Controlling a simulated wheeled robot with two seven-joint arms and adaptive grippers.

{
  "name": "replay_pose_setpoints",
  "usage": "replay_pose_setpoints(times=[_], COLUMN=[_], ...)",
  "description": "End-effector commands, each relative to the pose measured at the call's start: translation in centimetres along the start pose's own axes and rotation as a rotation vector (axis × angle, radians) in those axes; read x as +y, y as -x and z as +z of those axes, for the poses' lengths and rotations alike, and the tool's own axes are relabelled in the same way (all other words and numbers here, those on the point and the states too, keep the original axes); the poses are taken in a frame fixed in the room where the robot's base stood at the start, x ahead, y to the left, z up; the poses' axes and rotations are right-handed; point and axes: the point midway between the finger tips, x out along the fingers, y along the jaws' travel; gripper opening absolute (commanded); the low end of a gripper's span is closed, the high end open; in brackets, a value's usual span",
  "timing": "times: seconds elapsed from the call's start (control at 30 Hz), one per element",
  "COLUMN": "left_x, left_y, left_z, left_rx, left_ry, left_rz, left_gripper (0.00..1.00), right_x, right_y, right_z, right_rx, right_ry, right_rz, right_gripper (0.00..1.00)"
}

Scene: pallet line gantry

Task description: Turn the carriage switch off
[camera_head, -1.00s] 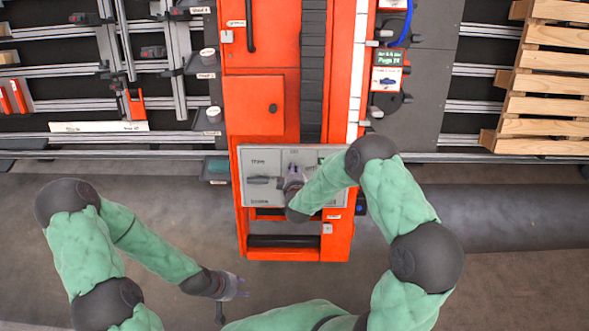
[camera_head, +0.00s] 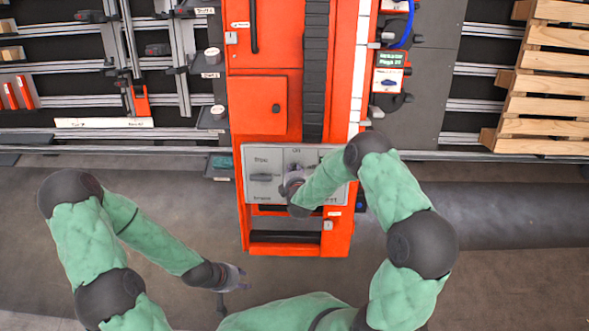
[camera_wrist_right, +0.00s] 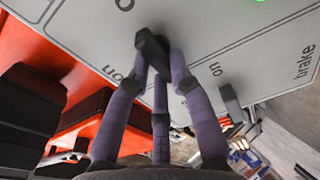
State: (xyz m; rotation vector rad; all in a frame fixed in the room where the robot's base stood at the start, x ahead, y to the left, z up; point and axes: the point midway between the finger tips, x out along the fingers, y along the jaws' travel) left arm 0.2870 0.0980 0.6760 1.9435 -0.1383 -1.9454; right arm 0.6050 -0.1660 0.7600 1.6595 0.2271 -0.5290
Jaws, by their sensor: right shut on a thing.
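The grey control panel (camera_head: 263,162) is on the front of the red-orange gantry carriage (camera_head: 257,103). My right gripper (camera_head: 293,178) is at the panel's middle switch, largely hiding it in the head view. In the right wrist view, its purple fingers (camera_wrist_right: 160,75) are shut around the black switch handle (camera_wrist_right: 151,48), with "on" lettering nearby. Another dark handle (camera_head: 262,177) is on the panel's left. A dark handle near the "brake" label (camera_wrist_right: 231,103) shows in the wrist view. My left gripper (camera_head: 241,277) is open and empty, low in front of the carriage.
A green light (camera_wrist_right: 260,1) shows at the wrist view's top edge. A small sign box (camera_head: 388,72) and blue cable are right of the carriage. A wooden pallet (camera_head: 548,80) stands far right, racks with rails far left. The floor in front is clear.

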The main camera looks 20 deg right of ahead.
Motion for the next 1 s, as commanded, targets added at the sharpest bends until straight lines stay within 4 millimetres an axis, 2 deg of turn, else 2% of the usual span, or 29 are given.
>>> replay_pose_setpoints(times=[0.63, 0.67, 0.73, 1.0], left_x=[0.07, 0.07, 0.07, 0.07], left_y=[0.20, 0.20, 0.20, 0.20], left_z=[0.01, 0.01, 0.01, 0.01], left_rx=[0.000, 0.000, 0.000, 0.000], left_ry=[0.000, 0.000, 0.000, 0.000], left_rz=[0.000, 0.000, 0.000, 0.000], left_gripper=[0.40, 0.40, 0.40, 0.40], right_x=[-0.16, -0.16, -0.18, -0.10], right_y=[0.02, 0.02, 0.02, 0.00], right_z=[-0.07, -0.07, -0.07, -0.04], right_rx=[0.001, 0.001, 0.001, 0.001], right_ry=[0.055, 0.055, 0.054, 0.052], right_rz=[-0.007, -0.007, -0.007, -0.006], right_gripper=[0.00, 0.25, 0.45, 0.46])
